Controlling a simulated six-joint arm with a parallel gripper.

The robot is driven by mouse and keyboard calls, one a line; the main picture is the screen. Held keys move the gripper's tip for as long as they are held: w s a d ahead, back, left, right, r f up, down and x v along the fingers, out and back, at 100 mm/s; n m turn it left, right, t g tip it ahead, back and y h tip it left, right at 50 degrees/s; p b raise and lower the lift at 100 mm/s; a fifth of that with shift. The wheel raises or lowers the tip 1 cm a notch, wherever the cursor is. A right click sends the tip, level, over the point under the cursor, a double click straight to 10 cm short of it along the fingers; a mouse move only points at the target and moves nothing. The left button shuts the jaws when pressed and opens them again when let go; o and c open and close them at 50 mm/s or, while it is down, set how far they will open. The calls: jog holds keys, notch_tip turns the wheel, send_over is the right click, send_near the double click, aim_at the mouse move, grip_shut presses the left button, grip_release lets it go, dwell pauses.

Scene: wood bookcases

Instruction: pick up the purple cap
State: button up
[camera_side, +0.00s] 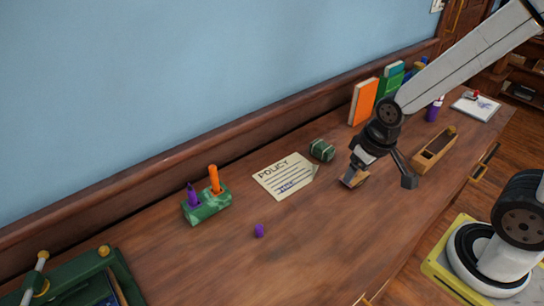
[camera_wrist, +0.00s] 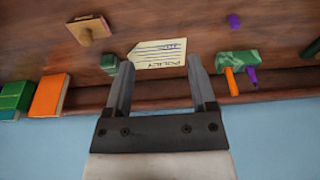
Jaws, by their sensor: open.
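The purple cap (camera_side: 259,230) sits alone on the wood desktop, in front of the green pen holder and the policy paper. In the wrist view the purple cap (camera_wrist: 235,21) is at the upper right, beyond my right-hand finger. My gripper (camera_side: 381,178) is open, with nothing between its fingers. It hangs above the desk, well to the right of the cap in the side view. In the wrist view my gripper (camera_wrist: 161,62) shows its two spread fingers with the paper beyond them.
A green marbled holder (camera_side: 208,207) holds a purple and an orange pen. The policy paper (camera_side: 285,176) lies by a small green block (camera_side: 321,150). A wooden stamp (camera_wrist: 90,28) stands near my gripper. Books (camera_side: 364,101) and a wooden tray (camera_side: 434,149) are right. Desktop around the cap is clear.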

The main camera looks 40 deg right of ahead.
jog(key=w, duration=0.1)
jog(key=m+g, duration=0.3)
jog(key=m, duration=1.5)
send_over(259, 226)
notch_tip(259, 226, down, 13)
jog(key=shift+s+d+r, duration=0.1)
jog(key=shift+d, duration=0.05)
jog(key=shift+f, duration=1.3)
jog(key=shift+f, duration=0.1)
jog(key=shift+a+f, duration=0.2)
jog(key=shift+f, duration=2.3)
grip_shut()
